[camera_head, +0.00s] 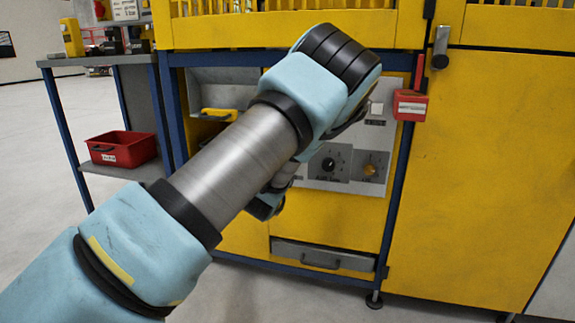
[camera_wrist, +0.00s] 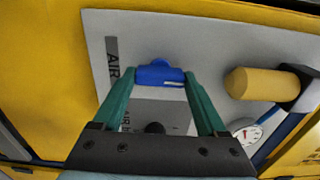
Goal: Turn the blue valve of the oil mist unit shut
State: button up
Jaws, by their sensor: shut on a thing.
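The blue valve (camera_wrist: 160,74) shows in the wrist view on a light grey panel (camera_wrist: 100,40), beside a dark label that reads AIR. My gripper (camera_wrist: 158,80) has its two green fingers on either side of the blue valve and is shut on it. In the head view my arm covers the valve and the gripper's fingertips. Part of the panel (camera_head: 318,186) shows to the right of my arm, with a black knob (camera_head: 328,164) and a yellow-orange knob (camera_head: 371,169).
In the wrist view a yellow cylinder (camera_wrist: 250,84) and a round gauge (camera_wrist: 248,134) are to the right of the gripper. A red box (camera_head: 410,105) hangs at the panel's upper right. A shelf with a red bin (camera_head: 122,149) stands at left.

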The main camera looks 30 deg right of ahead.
jog(key=o, duration=1.3)
jog(key=p+v, duration=0.1)
jog(key=v, duration=1)
jog(key=shift+d, duration=0.1)
